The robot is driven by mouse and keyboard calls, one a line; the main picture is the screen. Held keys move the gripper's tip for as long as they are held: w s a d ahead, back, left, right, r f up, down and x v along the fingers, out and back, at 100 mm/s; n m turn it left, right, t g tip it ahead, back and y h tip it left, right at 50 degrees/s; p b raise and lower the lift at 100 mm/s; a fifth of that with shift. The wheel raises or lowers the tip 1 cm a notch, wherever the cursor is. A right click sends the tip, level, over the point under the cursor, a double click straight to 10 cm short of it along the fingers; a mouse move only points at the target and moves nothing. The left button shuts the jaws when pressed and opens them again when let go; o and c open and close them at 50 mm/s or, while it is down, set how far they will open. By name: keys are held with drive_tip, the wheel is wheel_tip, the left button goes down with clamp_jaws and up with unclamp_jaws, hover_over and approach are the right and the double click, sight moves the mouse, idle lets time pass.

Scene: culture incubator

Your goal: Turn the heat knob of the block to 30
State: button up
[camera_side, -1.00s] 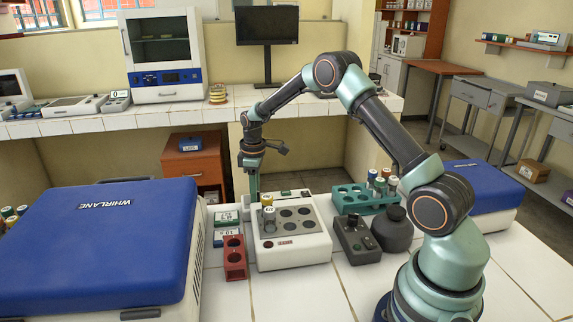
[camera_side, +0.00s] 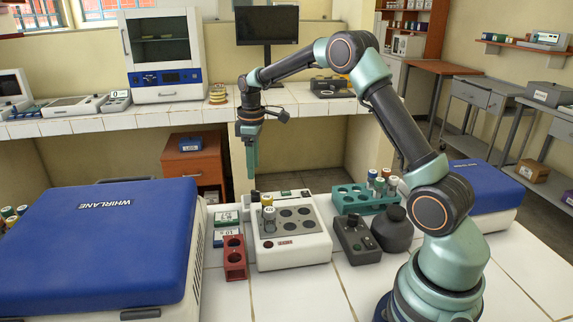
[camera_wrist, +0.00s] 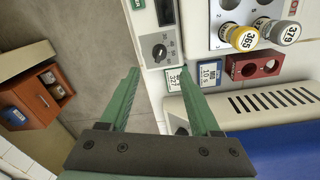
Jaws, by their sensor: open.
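The white heat block (camera_side: 283,254) stands on the tiled bench, with a dark plate of round wells. Its dark round heat knob (camera_side: 255,196) is at the block's back left corner. In the wrist view the knob (camera_wrist: 160,51) sits on a grey panel with small scale marks beside it; I cannot read its setting for certain. My gripper (camera_side: 252,176) points down, open and empty, above the knob and apart from it. In the wrist view both green fingers of my gripper (camera_wrist: 159,73) show, with the knob just beyond the gap between their tips.
A yellow-capped vial (camera_wrist: 244,38) and a grey-capped vial (camera_wrist: 285,32) stand in the block close to the knob. A red rack (camera_side: 235,261), two small labelled boxes (camera_side: 226,218) and a blue-lidded unit (camera_side: 105,245) lie left. A teal rack (camera_side: 352,203) stands right.

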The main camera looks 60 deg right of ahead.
drive_tip(key=shift+s+r, duration=0.1)
drive_tip(key=shift+r, duration=1.5)
drive_tip(key=s+a+r+m+t, duration=0.4)
drive_tip(key=s+a+r, duration=0.7)
drive_tip(key=s, duration=0.4)
drive_tip(key=s+a+f+m+t, duration=0.1)
drive_tip(key=s+a+f, duration=0.1)
drive_tip(key=s, duration=0.4)
drive_tip(key=shift+s+a+f+m, duration=0.15)
drive_tip(key=shift+f+m, duration=0.25)
